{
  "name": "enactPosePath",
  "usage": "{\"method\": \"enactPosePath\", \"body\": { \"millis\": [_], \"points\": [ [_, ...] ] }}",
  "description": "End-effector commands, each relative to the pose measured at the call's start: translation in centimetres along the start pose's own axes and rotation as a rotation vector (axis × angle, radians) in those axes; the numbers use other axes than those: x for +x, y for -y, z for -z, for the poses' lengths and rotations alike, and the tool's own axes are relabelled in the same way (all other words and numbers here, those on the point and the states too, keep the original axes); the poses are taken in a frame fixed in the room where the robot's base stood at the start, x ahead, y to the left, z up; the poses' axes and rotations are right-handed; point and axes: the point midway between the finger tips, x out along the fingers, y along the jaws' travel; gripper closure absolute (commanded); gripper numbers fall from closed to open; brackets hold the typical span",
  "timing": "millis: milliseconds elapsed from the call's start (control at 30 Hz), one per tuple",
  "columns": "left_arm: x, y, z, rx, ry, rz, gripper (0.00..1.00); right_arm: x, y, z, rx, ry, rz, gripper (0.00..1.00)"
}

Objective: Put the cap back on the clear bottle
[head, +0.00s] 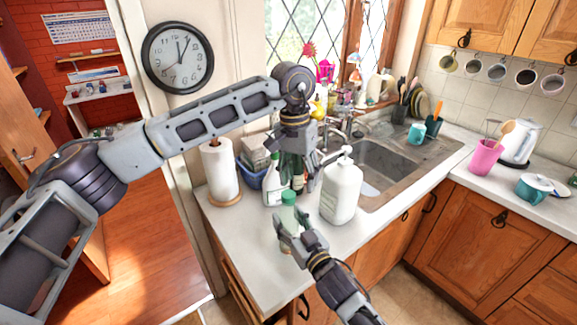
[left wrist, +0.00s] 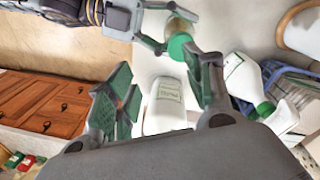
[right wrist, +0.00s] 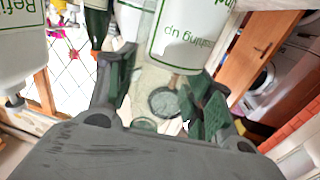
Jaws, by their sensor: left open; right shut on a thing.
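The clear bottle (head: 287,215) stands low at the front of the counter in the head view, with a green cap (head: 289,198) at its top. My right gripper (head: 290,238) is shut on the bottle, largely covering its body. The left wrist view shows the green cap (left wrist: 181,46) over the pale, see-through body. I cannot tell whether the cap is seated or only resting there. My left gripper (head: 302,168) is open and empty, pointing down above and behind the cap, apart from it. In the left wrist view its fingers (left wrist: 160,90) spread with nothing gripped.
A large white pump bottle (head: 342,190) stands just right of the clear bottle. A white spray bottle (head: 272,187) and a dark bottle (head: 297,178) are close behind. A paper towel roll (head: 219,170) stands left. The front-left counter (head: 245,235) is free.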

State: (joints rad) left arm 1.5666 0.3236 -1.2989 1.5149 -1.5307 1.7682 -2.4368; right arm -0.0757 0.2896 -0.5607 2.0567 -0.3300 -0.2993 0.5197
Motion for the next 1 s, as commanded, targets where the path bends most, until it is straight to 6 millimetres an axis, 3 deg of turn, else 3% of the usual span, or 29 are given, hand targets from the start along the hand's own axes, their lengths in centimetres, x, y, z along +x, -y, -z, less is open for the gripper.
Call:
{"method": "enactPosePath", "body": {
  "millis": [1000],
  "points": [
    [-1.3,0.3,0.2,-0.823,-0.015,0.004,0.48,0.0,0.0,0.0,0.000,0.000,0.000,1.00]
  ]
}}
